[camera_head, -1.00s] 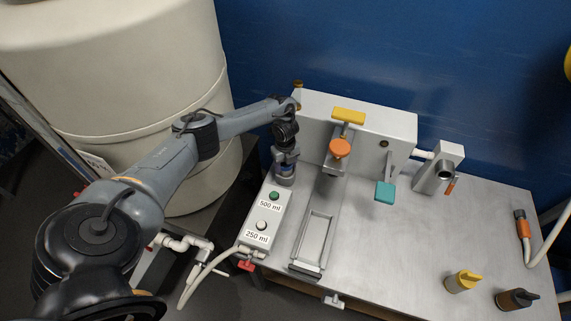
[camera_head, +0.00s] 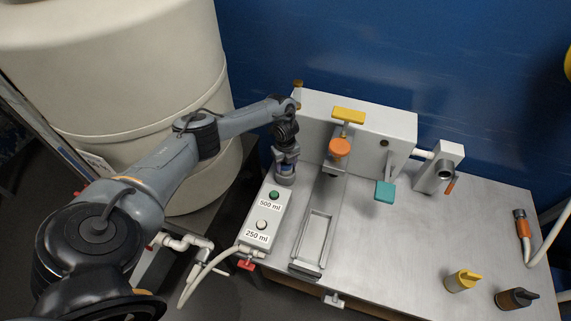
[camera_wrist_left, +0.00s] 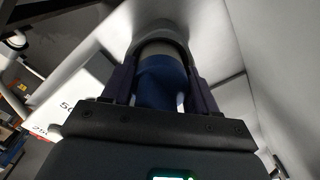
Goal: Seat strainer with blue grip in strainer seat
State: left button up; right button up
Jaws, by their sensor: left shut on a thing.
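My left gripper (camera_head: 285,168) points down at the back left of the steel bench, just behind the button box. In the left wrist view its two fingers are shut on the blue grip (camera_wrist_left: 158,82) of the strainer. Above the blue grip, a pale grey band (camera_wrist_left: 160,50) shows. A wider grey rounded collar (camera_wrist_left: 160,22), which looks like the strainer seat, arches around the far end. I cannot tell how deep the strainer sits in it. In the head view the gripper hides most of the strainer and the seat. My right gripper is not in view.
The button box (camera_head: 258,226) has a green and a white button. A tall steel housing (camera_head: 380,120) with yellow, orange and teal handles stands right of the gripper. A rectangular frame (camera_head: 315,240) lies in front. The bench middle is clear.

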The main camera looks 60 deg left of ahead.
pick_arm(q)
jog(key=shift+f, duration=0.2)
dwell(0.6)
jog(key=o, duration=1.3)
jog(key=shift+c, duration=0.2)
jog(key=shift+r, duration=0.15)
